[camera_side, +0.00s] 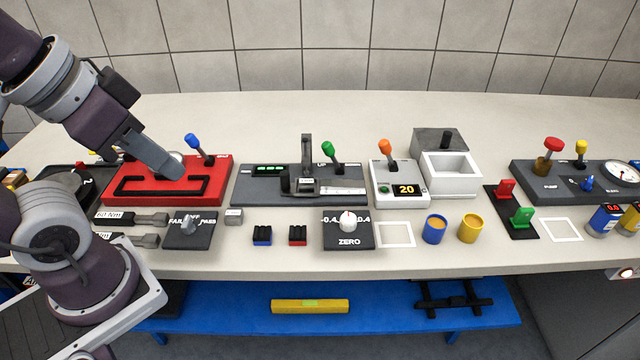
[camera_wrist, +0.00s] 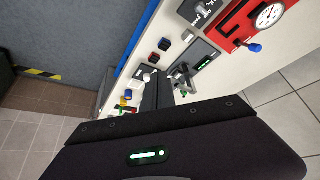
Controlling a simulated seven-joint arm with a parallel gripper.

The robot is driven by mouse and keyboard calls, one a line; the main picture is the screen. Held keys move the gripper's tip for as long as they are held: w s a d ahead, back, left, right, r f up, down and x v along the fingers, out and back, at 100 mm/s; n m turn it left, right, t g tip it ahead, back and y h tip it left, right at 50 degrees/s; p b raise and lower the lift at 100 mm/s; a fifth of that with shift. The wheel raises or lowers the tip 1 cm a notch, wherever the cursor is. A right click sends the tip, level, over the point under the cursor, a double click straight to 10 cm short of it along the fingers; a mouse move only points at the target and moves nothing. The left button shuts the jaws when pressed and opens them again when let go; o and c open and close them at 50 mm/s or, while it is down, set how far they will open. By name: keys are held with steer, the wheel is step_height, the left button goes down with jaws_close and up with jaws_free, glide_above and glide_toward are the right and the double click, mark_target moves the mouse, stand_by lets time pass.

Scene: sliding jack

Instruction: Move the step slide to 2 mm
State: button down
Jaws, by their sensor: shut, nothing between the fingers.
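A dark grey fixture (camera_side: 259,196) stands in the middle of the bench. It carries a small grey sliding block (camera_side: 303,186) with a black knob (camera_side: 285,184), beside a pale scale strip (camera_side: 340,190). I take this block to be the step slide; its scale reading is too small to tell. A green-lit display (camera_side: 269,169), an upright post (camera_side: 307,150) and a green-knobbed lever (camera_side: 328,150) are on the fixture. My gripper (camera_side: 172,170) is shut and empty over the red unit, left of the fixture. The fixture also shows in the wrist view (camera_wrist: 205,50).
The red unit (camera_side: 220,175) has a blue-knobbed lever (camera_side: 192,141). Right of the fixture is a white unit (camera_side: 383,188) reading 20, with an orange-knobbed lever. A ZERO dial box (camera_side: 347,236) and small red and blue blocks stand in front. The bench behind is clear.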

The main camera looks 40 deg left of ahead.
steer(key=c, duration=2.2)
jaws_free()
steer(key=c, duration=1.8)
jaws_free()
steer(key=shift+w, duration=0.2)
steer(key=o, duration=0.5)
steer(key=w+a+m+g, duration=0.1)
steer(key=w+m, duration=0.1)
steer(key=w, duration=0.4)
steer(key=shift+w+a+r+g, duration=0.15)
steer(key=shift+w+r+g, duration=0.05)
steer(key=shift+w+g, duration=0.1)
steer(key=m+g, duration=0.4)
steer(key=m, duration=0.3)
glide_above(285, 173)
steer(key=f, duration=1.3)
steer(key=shift+s+d+f, duration=0.2)
steer(key=shift+s+f, duration=0.1)
steer(key=shift+s, duration=0.1)
steer(key=f, duration=0.8)
steer(key=shift+w+a+f, duration=0.1)
steer(key=shift+w+a, duration=0.15)
steer(key=shift+w, duration=0.15)
steer(key=shift+f, duration=0.3)
jaws_close()
